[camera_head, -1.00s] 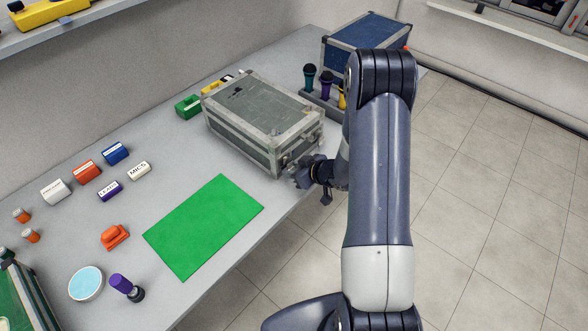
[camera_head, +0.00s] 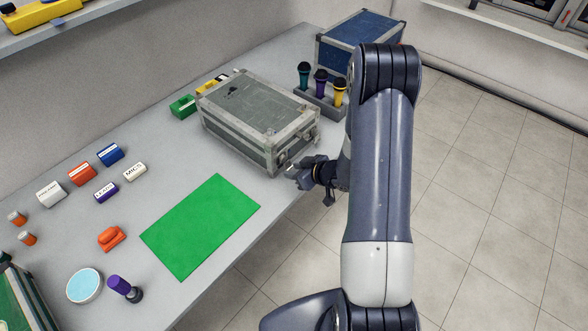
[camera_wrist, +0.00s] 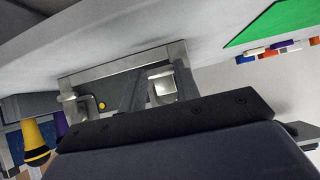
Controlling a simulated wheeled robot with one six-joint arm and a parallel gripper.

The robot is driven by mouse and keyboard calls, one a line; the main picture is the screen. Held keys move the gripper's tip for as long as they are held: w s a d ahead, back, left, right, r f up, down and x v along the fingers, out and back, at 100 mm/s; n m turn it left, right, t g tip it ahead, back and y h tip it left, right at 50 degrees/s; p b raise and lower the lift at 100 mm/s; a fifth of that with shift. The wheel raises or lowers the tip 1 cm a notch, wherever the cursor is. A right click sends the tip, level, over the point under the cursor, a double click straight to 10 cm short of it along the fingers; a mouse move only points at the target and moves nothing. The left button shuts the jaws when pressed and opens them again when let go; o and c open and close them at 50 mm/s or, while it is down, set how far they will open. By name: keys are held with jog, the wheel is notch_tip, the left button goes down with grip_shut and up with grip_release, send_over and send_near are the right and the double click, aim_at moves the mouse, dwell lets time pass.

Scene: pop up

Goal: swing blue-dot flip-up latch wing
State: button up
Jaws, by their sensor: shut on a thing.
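The grey metal-edged case (camera_head: 255,110) stands shut on the table in the head view. My gripper (camera_head: 291,172) is at its front face, near the lower front corner. In the wrist view my gripper (camera_wrist: 160,82) has its dark fingers on either side of a metal latch wing (camera_wrist: 162,86) and is shut on it. Another metal latch (camera_wrist: 74,105) is at the left, with a yellow dot (camera_wrist: 101,105) beside it. No blue dot shows; my fingers and the gripper body hide part of the held latch.
A holder with several microphones (camera_head: 321,82) and a blue case (camera_head: 360,40) stand behind the grey case. A green mat (camera_head: 200,225) lies in front. Labelled blocks (camera_head: 82,173) lie to the left. The floor right of the table edge is clear.

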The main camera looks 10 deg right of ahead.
jog(key=shift+s+d+r, duration=0.1)
jog(key=shift+s+r, duration=0.05)
jog(key=shift+s, duration=0.1)
jog(key=shift+c, duration=0.4)
grip_shut()
jog(key=shift+s+d+r, duration=0.2)
jog(key=shift+s+d, duration=0.05)
jog(key=shift+s, duration=0.1)
jog(key=shift+o, duration=1.2)
grip_release()
jog(key=v, duration=1)
jog(key=shift+s+r+p, duration=0.25)
jog(key=shift+p, duration=0.05)
